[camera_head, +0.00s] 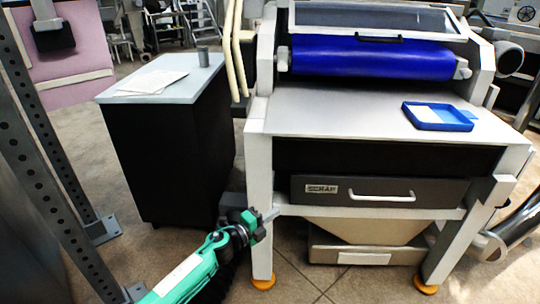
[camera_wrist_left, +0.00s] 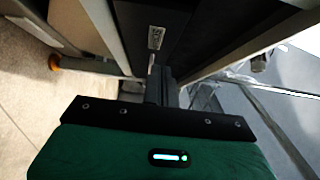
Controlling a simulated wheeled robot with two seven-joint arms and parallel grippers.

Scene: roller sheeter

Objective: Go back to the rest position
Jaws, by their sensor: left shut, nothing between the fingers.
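My left gripper (camera_head: 268,215) is at the lower middle of the head view, on a green arm from the bottom left. Its fingers are shut and empty, beside the front left leg of the roller sheeter (camera_head: 258,185). In the left wrist view the shut fingers (camera_wrist_left: 160,88) point towards the dark scrap drawer (camera_wrist_left: 158,40). The sheeter has a blue roller (camera_head: 370,60) and a grey table. The drawer (camera_head: 330,190) below looks shut. My right gripper is not in view.
A blue tray (camera_head: 440,125) lies on the sheeter's table at right. A black cabinet (camera_head: 165,160) stands left of the sheeter, with papers (camera_head: 152,82) and a grey cylinder (camera_head: 203,57) on top. A perforated metal post (camera_head: 45,140) is at far left. Some floor is clear between post and cabinet.

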